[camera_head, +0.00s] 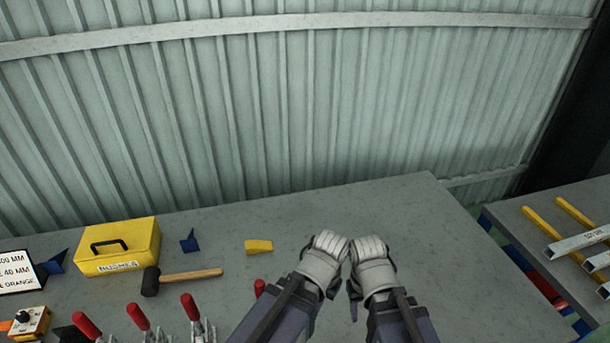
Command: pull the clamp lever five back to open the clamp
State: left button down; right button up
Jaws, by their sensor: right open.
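Several toggle clamps with red lever grips stand along the front left of the grey bench (420,215). Three red levers, the left one (87,325), the middle one (139,317) and the right one (190,306), rise at a tilt, with metal clamp bodies cut off by the lower picture edge. Another red lever (259,287) shows its tip just left of my left arm, which hides its lower part. I cannot tell which is lever five. My left gripper (328,246) and open right gripper (369,249) are side by side over the bench, right of this lever, touching no lever.
A yellow box (120,250), a black-headed mallet (180,277), a yellow wedge (259,246) and blue pieces (190,241) lie behind the clamps. A control box (30,321) is at left. A second table (530,235) with bars stands right. The bench's right part is clear.

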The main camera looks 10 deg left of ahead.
aim_at(188, 303)
jog(key=u, duration=0.85)
jog(key=j+u, duration=0.25)
jog(key=u, duration=0.25)
jog(key=k+j+u, duration=0.1)
jog(key=k+j, duration=0.05)
jog(key=k, duration=0.1)
